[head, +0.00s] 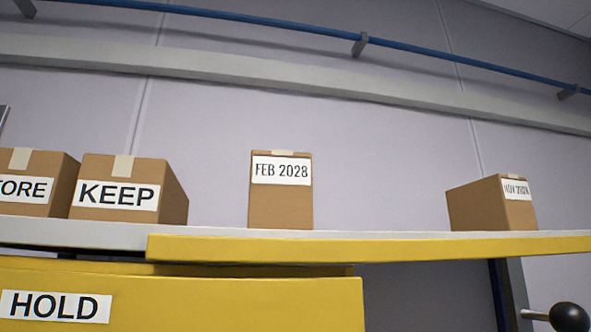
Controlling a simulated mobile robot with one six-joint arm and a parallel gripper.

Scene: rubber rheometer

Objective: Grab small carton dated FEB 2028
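The small carton labelled FEB 2028 (281,209) stands upright on the shelf, near the middle of the head view. It is brown, with a white date label on its upper front and a strip of pale tape on top. A second small carton (477,207) stands to its right, turned at an angle. Its label seems to read NOV 2028, but the text is hard to read. My gripper is not in view.
A carton labelled KEEP (118,217) and one labelled STORE (25,208), partly cut off, stand at the left. The shelf (385,246) has a yellow front edge. Below are a yellow HOLD panel (200,305) and a black knob (569,317). Shelf space beside the FEB carton is clear.

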